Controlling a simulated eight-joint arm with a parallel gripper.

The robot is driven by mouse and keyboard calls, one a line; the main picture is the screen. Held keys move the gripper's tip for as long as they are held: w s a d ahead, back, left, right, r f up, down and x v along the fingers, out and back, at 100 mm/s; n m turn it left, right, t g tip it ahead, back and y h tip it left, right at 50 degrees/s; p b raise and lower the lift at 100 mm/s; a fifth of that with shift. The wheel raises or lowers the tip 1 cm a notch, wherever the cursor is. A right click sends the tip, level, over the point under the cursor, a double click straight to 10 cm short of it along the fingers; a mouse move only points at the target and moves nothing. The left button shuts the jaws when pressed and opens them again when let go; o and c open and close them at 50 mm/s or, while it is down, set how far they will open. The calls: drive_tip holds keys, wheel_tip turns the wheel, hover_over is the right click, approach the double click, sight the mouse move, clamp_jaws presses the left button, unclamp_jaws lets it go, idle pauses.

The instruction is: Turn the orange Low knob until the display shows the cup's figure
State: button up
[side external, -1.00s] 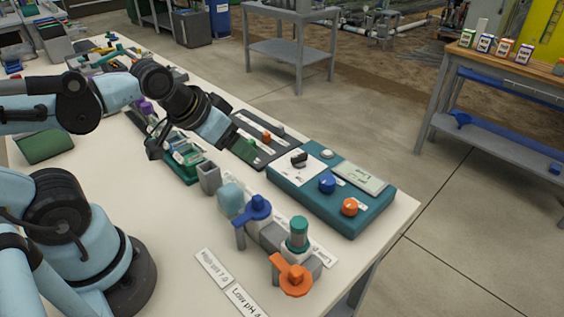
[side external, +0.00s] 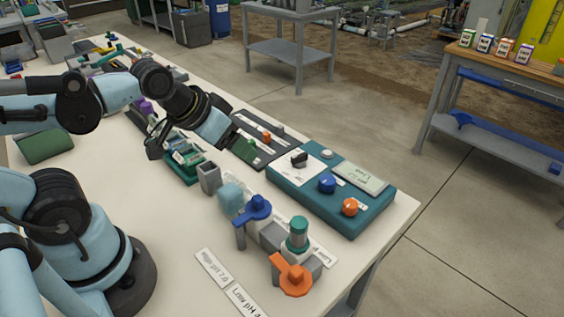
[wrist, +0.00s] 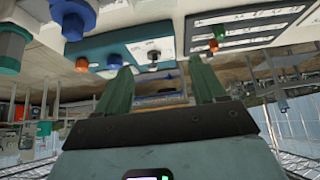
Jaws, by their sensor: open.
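The orange knob (side external: 350,207) sits on the near right corner of the teal control box (side external: 310,206). It also shows upside down in the wrist view (wrist: 82,64). A blue knob (side external: 327,183) is to its left. The display (side external: 362,176) lies behind the knobs; its figures are too small to read. A pale blue block-like thing (side external: 230,197) and a grey open-topped cup (side external: 208,178) stand left of the box; I cannot tell any figure on them. My gripper (wrist: 160,72) is open and empty, its green fingers apart, left of the box and away from the orange knob.
A blue-handled valve (side external: 256,207), an orange-handled valve (side external: 293,277) and a teal-capped cylinder (side external: 298,232) stand in front of the box. A dark panel with sliders (side external: 268,140) lies behind my gripper. White pH labels (side external: 212,268) lie on the bench.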

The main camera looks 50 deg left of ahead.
drive_tip(key=shift+c, duration=1.1)
drive_tip(key=shift+w+d+r, duration=0.15)
drive_tip(key=shift+w, duration=0.05)
drive_tip(key=shift+c, duration=0.2)
wheel_tip(320, 180, up, 3)
drive_tip(key=n+g, duration=0.3)
drive_tip(key=g, duration=0.4)
hover_over(351, 203)
wheel_tip(351, 203, down, 12)
drive_tip(key=shift+s+f, duration=0.1)
drive_tip(key=shift+f, duration=0.05)
drive_tip(key=shift+c, duration=0.5)
clamp_jaws()
